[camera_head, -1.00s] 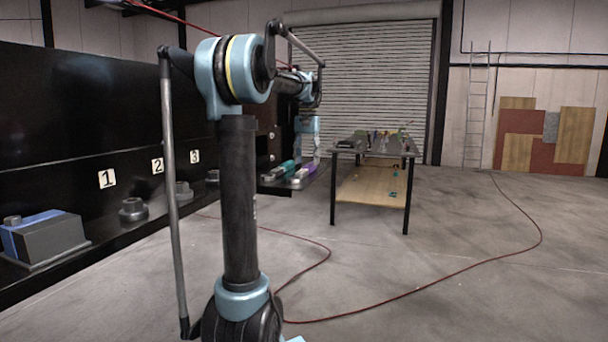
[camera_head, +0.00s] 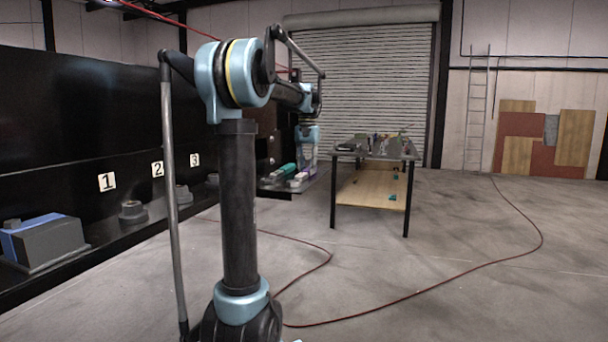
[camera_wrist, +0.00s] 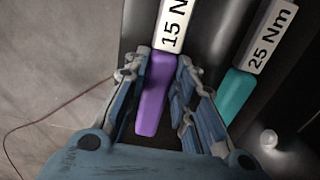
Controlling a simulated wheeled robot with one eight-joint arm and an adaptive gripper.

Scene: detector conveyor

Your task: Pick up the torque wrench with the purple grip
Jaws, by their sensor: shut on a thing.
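The torque wrench with the purple grip (camera_wrist: 153,95) lies between the fingers of my gripper (camera_wrist: 160,75) in the wrist view. Its white label reading 15 N shows above the grip. My gripper is shut on it, one finger along each side. In the head view my gripper (camera_head: 304,165) is low over the dark shelf at the wrenches, and the purple grip is largely hidden there. A second wrench with a teal grip (camera_wrist: 237,93) and a 25 Nm label lies to the right, apart from my fingers. It also shows in the head view (camera_head: 283,171).
A table (camera_head: 375,155) with several small items stands right of the shelf. Number plates mark the black wall at left, above grey parts and a grey-blue block (camera_head: 45,240). A red cable (camera_head: 430,289) runs across the otherwise open floor.

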